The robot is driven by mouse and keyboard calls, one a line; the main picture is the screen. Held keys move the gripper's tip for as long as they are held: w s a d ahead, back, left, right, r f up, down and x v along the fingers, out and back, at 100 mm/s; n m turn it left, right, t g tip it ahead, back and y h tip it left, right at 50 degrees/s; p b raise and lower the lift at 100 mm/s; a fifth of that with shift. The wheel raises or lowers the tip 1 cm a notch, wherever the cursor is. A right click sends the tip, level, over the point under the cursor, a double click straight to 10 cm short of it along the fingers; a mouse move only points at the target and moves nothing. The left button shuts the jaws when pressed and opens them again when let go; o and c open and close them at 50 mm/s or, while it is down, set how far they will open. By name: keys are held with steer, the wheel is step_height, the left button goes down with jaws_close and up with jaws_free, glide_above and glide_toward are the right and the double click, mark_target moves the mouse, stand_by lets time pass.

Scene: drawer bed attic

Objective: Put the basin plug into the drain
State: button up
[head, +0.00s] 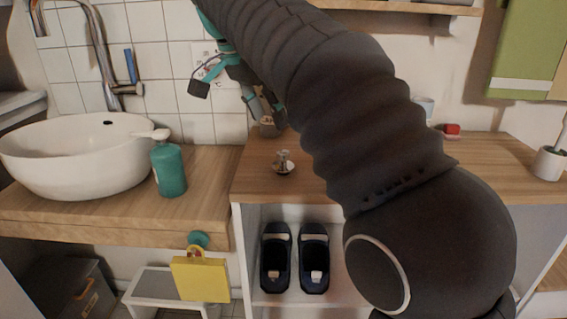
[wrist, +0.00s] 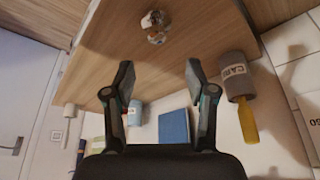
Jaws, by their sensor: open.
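The basin plug (head: 284,162), a small shiny metal piece with a knob, stands on the wooden counter right of the basin. It also shows in the wrist view (wrist: 155,26), near the top edge, beyond my fingertips. My gripper (head: 264,108) is above the back of the counter, partly behind my arm in the head view. In the wrist view its two fingers (wrist: 158,76) are apart with nothing between them, clear of the plug. The white basin (head: 75,172) stands on the left counter. Its drain is hidden by the near wall; a dark hole shows high on its inner back wall.
A teal bottle (head: 169,171) with a white pump stands against the basin's right side. A faucet (head: 105,60) rises behind the basin. A grey labelled cup (wrist: 236,75) stands near my gripper. The counter around the plug is clear.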

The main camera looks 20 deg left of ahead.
mark_target(283, 151)
steer(key=x, duration=0.5)
steer(key=shift+b, duration=0.4)
steer(key=x, duration=0.2)
steer(key=b+x, duration=0.1)
steer(key=shift+s+d+f, duration=0.15)
steer(key=shift+d+f, duration=0.05)
steer(key=shift+f, duration=0.25)
steer(key=shift+w+d+f, duration=0.1)
steer(key=shift+w+f, duration=0.15)
steer(key=shift+f, duration=0.3)
steer(key=shift+c, duration=0.2)
jaws_close()
